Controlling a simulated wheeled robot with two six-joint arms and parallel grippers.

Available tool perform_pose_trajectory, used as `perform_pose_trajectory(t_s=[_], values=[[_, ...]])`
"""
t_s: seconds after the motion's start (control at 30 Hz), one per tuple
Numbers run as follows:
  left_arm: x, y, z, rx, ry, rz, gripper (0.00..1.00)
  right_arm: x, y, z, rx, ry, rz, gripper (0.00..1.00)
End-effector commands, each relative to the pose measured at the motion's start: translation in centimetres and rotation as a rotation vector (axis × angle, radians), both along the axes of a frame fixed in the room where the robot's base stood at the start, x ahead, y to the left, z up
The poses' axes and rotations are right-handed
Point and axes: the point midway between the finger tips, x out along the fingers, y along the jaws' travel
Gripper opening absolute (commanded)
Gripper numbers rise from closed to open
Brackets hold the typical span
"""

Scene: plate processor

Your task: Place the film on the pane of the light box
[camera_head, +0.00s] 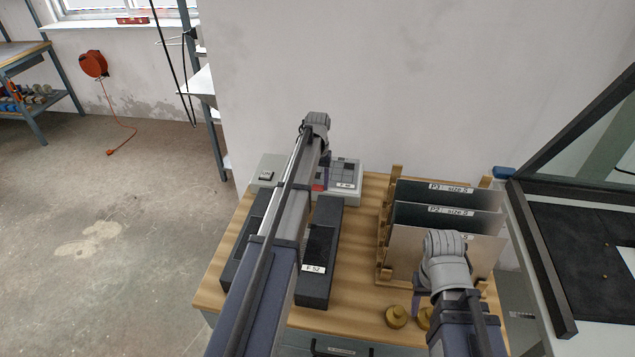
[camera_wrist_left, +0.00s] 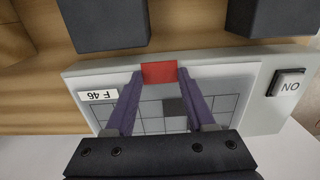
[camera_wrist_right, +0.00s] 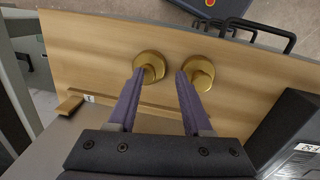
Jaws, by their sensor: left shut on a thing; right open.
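The film (camera_wrist_left: 148,110) is a pale sheet with a dark grid, a label F 46 and a red tab (camera_wrist_left: 158,72). It also shows in the head view (camera_head: 345,172). It lies over the top of the light box (camera_wrist_left: 276,112), which has an ON switch (camera_wrist_left: 287,82) at one end. I cannot tell whether the film touches the pane. My left gripper (camera_wrist_left: 158,78) is shut on the film's red tab. My right gripper (camera_wrist_right: 173,75) is open and empty, above the wooden bench near two brass knobs (camera_wrist_right: 150,67).
Two long dark boxes (camera_head: 318,250), one labelled F 52, lie in front of the light box. A wooden rack (camera_head: 386,262) holds upright plates marked P3 and P2. A dark-framed machine (camera_head: 545,260) stands at the right. Bare bench (camera_head: 362,240) shows between boxes and rack.

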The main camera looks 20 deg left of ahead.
Motion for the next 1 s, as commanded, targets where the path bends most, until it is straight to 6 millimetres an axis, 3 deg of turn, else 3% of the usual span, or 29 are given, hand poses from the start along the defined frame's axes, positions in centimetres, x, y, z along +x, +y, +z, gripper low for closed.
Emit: perform_pose_trajectory(t_s=[0.1, 0.13, 0.37, 1.0], values=[[-0.03, -0.01, -0.08, 0.0, 0.0, 0.0, 0.0, -0.01, 0.0, -0.08, 0.0, 0.0, 0.0, 0.5], [-0.03, -0.02, -0.08, 0.0, 0.001, 0.0, 0.58, -0.01, 0.0, -0.08, 0.0, 0.0, 0.0, 0.5], [-0.04, -0.12, -0.1, -0.002, 0.0, -0.001, 0.84, -0.01, 0.0, -0.1, 0.0, 0.0, 0.0, 0.5], [-0.06, -0.34, 0.38, -0.005, 0.002, -0.004, 0.85, -0.01, -0.01, 0.38, 0.0, 0.0, 0.0, 0.5]])
